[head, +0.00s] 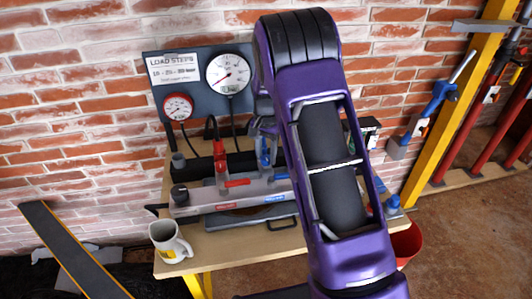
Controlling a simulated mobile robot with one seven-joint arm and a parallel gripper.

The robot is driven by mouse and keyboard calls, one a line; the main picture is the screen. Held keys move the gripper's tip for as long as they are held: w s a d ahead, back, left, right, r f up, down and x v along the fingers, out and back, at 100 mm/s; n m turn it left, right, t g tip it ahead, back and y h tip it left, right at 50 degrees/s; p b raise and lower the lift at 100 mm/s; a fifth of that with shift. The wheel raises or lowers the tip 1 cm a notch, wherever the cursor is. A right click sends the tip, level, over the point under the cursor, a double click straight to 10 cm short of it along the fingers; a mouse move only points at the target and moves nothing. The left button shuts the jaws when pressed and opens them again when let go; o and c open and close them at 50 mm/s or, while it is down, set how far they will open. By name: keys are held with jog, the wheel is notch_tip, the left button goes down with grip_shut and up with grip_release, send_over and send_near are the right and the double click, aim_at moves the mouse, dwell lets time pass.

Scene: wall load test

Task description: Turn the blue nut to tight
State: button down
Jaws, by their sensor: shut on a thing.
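My purple arm (330,165) reaches up across the middle of the view and hides part of the bench and wall. The end of my arm is behind it, so my gripper and anything in its jaws are hidden. No blue nut can be made out with certainty. A small blue part (265,152) shows on the bench just left of my arm. Another blue fitting (441,96) with a grey rod stands near the yellow post at the right.
A wooden bench (225,246) holds a grey pump with a red lever (236,183) and a white mug (167,240). A gauge panel (204,96) hangs on the brick wall. A yellow post (452,105) and red tubes (476,112) stand right. A red bucket (410,243) is on the floor.

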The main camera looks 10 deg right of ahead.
aim_at(266, 158)
jog(key=shift+m, duration=0.6)
jog(key=shift+c, duration=2)
grip_release()
notch_tip(266, 158, up, 17)
jog(key=p, duration=0.1)
jog(key=shift+r+p, duration=0.15)
jog(key=shift+p, duration=0.15)
